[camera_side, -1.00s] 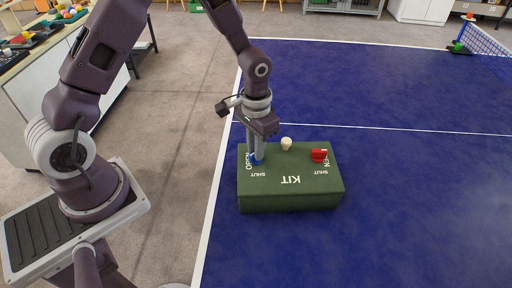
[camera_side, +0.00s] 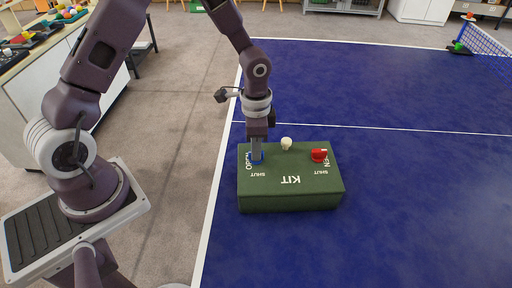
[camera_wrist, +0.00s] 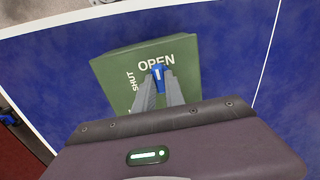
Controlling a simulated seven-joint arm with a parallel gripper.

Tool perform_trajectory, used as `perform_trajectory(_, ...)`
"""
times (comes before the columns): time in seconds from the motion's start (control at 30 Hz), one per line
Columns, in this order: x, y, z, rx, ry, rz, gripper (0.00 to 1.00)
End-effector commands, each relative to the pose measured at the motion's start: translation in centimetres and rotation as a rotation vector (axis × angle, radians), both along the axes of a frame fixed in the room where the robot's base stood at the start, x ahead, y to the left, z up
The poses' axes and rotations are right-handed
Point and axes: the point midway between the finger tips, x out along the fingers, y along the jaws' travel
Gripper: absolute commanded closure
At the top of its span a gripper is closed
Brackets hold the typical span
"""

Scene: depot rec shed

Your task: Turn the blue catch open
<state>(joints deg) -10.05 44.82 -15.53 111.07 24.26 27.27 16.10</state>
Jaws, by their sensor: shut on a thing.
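The blue catch (camera_side: 249,157) is on the left part of the green KIT box (camera_side: 290,206). In the side view, my gripper (camera_side: 256,158) points down at it and its fingers hide part of it. In the wrist view, the blue catch (camera_wrist: 158,71) sits between my fingertips (camera_wrist: 159,80), which are shut on it. Its white line points toward the OPEN lettering. The SHUT lettering is to the left of the catch in that view.
A red catch (camera_side: 319,155) is on the right of the box lid, and a cream knob (camera_side: 286,144) stands between the two catches. The box rests on a blue table (camera_side: 420,200) with white lines. The table is clear to the right.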

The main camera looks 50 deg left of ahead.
Motion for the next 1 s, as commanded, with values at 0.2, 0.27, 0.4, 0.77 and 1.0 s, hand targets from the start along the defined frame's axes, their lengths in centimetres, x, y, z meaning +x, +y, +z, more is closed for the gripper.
perform_trajectory(0.2, 0.0, 0.0, 0.0, 0.0, 0.0, -0.017, 1.0)
perform_trajectory(0.27, 0.0, 0.0, 0.0, 0.0, 0.0, -0.017, 1.0)
perform_trajectory(0.4, 0.0, 0.0, 0.0, 0.0, 0.0, -0.017, 1.0)
perform_trajectory(0.77, 0.0, 0.0, 0.0, 0.0, 0.0, -0.016, 0.64)
perform_trajectory(1.0, 0.1, 0.0, 1.0, 0.0, -0.004, -0.013, 0.64)
